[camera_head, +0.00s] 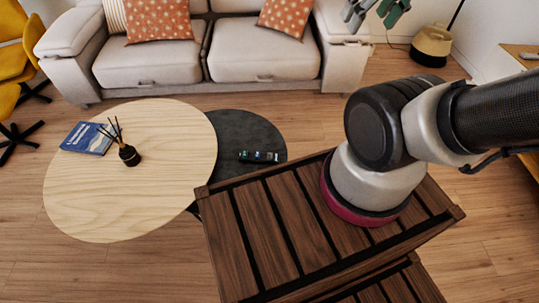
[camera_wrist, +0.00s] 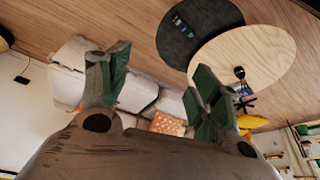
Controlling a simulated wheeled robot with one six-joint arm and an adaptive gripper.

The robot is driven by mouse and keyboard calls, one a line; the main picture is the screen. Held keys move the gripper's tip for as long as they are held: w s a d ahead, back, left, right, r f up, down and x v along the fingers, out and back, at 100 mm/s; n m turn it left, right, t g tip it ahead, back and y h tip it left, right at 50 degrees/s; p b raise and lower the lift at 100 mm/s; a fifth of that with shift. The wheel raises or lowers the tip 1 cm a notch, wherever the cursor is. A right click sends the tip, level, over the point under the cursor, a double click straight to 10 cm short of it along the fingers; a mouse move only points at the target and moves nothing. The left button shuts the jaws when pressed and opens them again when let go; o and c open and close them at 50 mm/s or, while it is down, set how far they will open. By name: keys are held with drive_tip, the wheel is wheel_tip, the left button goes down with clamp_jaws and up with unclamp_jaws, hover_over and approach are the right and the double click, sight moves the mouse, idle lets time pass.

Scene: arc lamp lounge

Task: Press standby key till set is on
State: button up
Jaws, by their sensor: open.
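A dark remote (camera_head: 258,156) with small coloured keys lies on the low dark round table (camera_head: 232,125), right of the pale wooden table. It also shows in the wrist view (camera_wrist: 182,25), upside down and small. Its keys are too small to tell apart, so I cannot pick out the standby key. No television set is in view. My gripper (camera_head: 376,11) is at the top edge of the head view, in front of the sofa and far from the remote. Its green-padded fingers (camera_wrist: 155,82) are apart with nothing between them.
The pale oval table (camera_head: 165,190) partly overlaps the dark one and holds a blue book (camera_head: 87,138) and a black reed diffuser (camera_head: 129,154). A beige sofa (camera_head: 150,64) stands behind. A yellow chair (camera_head: 14,62) is at left. Wooden floor is clear at the front left.

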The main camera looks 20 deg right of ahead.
clamp_jaws()
idle(1.4)
